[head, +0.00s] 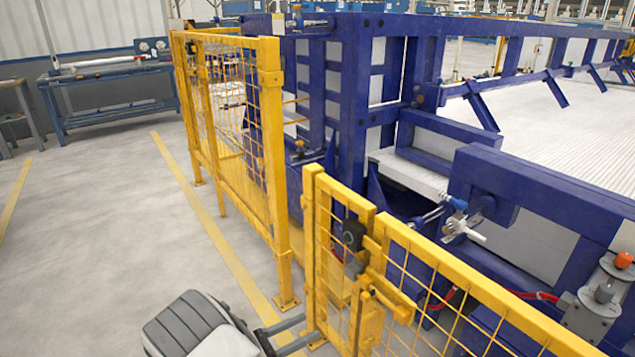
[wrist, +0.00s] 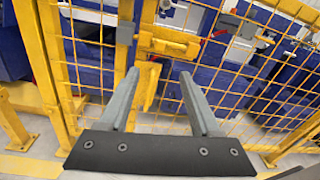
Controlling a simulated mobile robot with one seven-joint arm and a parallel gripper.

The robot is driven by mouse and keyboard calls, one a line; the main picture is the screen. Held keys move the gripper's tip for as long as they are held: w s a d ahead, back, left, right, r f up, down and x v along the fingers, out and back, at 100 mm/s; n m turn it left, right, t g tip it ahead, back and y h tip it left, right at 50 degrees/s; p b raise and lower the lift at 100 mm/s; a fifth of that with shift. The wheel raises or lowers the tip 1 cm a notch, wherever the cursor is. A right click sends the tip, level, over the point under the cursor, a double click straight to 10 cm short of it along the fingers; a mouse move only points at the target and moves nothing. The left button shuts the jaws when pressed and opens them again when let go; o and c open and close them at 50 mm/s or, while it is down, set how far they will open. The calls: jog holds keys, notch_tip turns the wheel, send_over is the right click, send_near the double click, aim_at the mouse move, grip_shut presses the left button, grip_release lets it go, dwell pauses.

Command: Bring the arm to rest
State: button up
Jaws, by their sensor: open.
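My gripper (head: 300,331) is at the bottom centre of the head view, close to the yellow fence gate. In the wrist view my gripper (wrist: 158,78) is open, with its two grey fingers apart and nothing held between them. The gate's yellow latch (wrist: 170,46) is just past the fingertips, and a yellow handle piece (wrist: 148,86) shows between the fingers. I cannot tell whether a finger touches it. In the head view the latch (head: 378,272) sits on the gate, up and to the right of the fingers. My grey arm shows at the bottom.
A yellow mesh fence (head: 276,160) stands left of the gate (head: 440,265). A blue workbench (head: 110,105) stands at the back left. The grey floor on the left is clear.

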jog(key=s+d+r+m+g+y, duration=0.3)
jog(key=d+r+m+g, duration=0.2)
jog(key=d+r+m, duration=0.3)
jog(key=s+d+r+m+g+y, duration=0.2)
jog(key=d+r+m+g+y, duration=0.25)
jog(key=r, duration=0.55)
jog(key=s+d+r+m+t+y, duration=0.3)
jog(key=s+r+m+y, duration=0.1)
jog(key=s+r+m, duration=0.3)
jog(key=s+d+r+m+t+y, duration=0.35)
jog(key=s+r+m, duration=0.3)
jog(key=s, duration=0.35)
notch_tip(320, 180, up, 19)
jog(key=g+p, duration=0.1)
jog(key=p, duration=1.8)
jog(key=shift+w+f, duration=0.2)
